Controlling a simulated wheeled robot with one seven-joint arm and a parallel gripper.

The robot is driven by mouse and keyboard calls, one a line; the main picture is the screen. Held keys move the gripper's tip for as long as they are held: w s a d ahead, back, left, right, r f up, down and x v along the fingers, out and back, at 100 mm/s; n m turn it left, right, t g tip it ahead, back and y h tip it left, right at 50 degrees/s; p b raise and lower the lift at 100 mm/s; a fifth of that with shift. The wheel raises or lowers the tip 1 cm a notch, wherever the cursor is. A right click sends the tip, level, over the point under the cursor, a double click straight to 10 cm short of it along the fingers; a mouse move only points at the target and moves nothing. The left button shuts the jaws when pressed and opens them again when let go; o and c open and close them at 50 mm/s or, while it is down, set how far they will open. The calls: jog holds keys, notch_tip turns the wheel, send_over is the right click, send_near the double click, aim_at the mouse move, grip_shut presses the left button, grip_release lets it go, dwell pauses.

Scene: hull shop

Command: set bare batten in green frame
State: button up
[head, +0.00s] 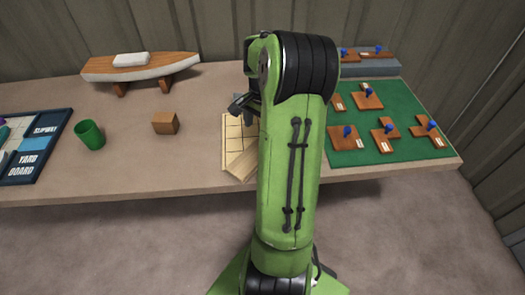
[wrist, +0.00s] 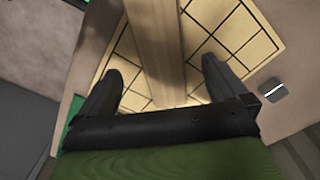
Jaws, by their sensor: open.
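A pale bare wooden batten (wrist: 155,45) lies across a board with a drawn grid (wrist: 235,40) in the wrist view. My gripper (wrist: 167,65) is open, with one dark finger on each side of the batten and a gap to both. My arm hides the right part of that board. A green strip (wrist: 72,122) shows at the board's left edge in the wrist view; I cannot tell whether it belongs to a green frame.
A green mat (head: 385,103) with several wooden pieces with blue knobs lies right of my arm. A grey stand (head: 370,68) is behind it. A wooden block (head: 165,123), a green cup (head: 90,135), a yard board (head: 40,150) and a model boat (head: 140,68) stand left.

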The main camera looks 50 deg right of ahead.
jog(key=f+b, duration=0.1)
jog(key=f, duration=0.3)
jog(key=f+b, duration=0.1)
jog(key=f, duration=0.1)
jog(key=shift+a+f+b, duration=0.25)
jog(key=shift+f+b, duration=0.05)
jog(key=shift+f, duration=0.1)
jog(key=shift+r, duration=0.15)
jog(key=shift+c, duration=0.2)
jog(key=c, duration=1.1)
jog(key=shift+r, duration=0.1)
jog(key=shift+c, duration=0.2)
